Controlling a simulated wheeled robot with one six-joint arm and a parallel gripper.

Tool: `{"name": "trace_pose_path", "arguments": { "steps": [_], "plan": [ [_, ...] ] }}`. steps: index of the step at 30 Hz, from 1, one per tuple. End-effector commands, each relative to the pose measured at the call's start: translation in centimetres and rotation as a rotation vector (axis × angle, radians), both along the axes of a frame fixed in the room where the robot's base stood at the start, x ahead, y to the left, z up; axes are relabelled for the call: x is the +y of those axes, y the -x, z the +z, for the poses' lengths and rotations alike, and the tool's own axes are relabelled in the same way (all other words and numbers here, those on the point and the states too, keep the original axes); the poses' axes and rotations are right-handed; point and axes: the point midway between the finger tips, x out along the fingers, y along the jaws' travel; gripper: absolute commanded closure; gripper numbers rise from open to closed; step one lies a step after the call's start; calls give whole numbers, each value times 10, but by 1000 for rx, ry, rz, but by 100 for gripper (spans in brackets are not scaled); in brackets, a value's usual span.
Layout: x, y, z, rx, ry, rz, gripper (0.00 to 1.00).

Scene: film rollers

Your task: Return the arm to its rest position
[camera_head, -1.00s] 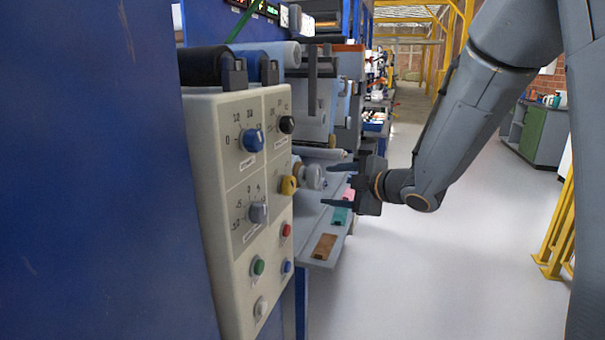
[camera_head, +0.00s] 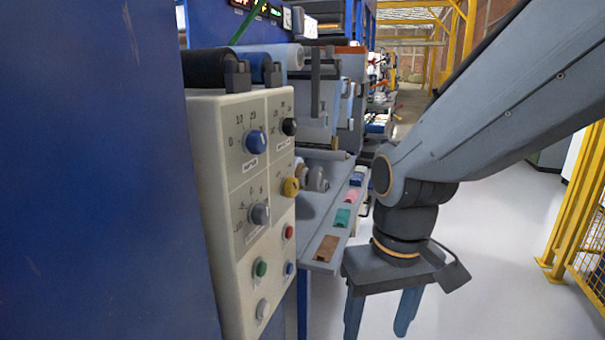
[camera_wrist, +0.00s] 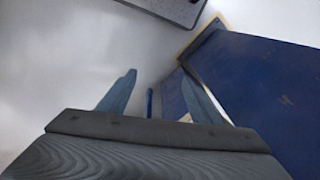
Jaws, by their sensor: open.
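My gripper (camera_head: 381,312) hangs at the lower right of the head view, its fingers pointing down. The two bluish fingers are apart with nothing between them. My arm comes in from the upper right and bends down at the wrist. The gripper is right of the control panel (camera_head: 262,225) and apart from it. In the wrist view my gripper (camera_wrist: 160,88) also shows spread and empty, above a pale floor (camera_wrist: 60,75).
The beige panel carries several knobs and buttons, including a blue knob (camera_head: 256,142) and a yellow knob (camera_head: 291,187). A shelf (camera_head: 318,232) with coloured pads juts out beyond it. A yellow fence (camera_head: 578,215) stands at right. A blue cabinet (camera_wrist: 270,85) is close in the wrist view.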

Motion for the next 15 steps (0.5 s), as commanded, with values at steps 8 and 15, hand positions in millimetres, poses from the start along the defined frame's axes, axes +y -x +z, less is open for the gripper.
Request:
{"name": "trace_pose_path", "arguments": {
  "steps": [8,15],
  "plan": [
    [-10,14,20,43,-2,-65,42],
    [-30,12,41,43,12,-121,42]
  ]
}}
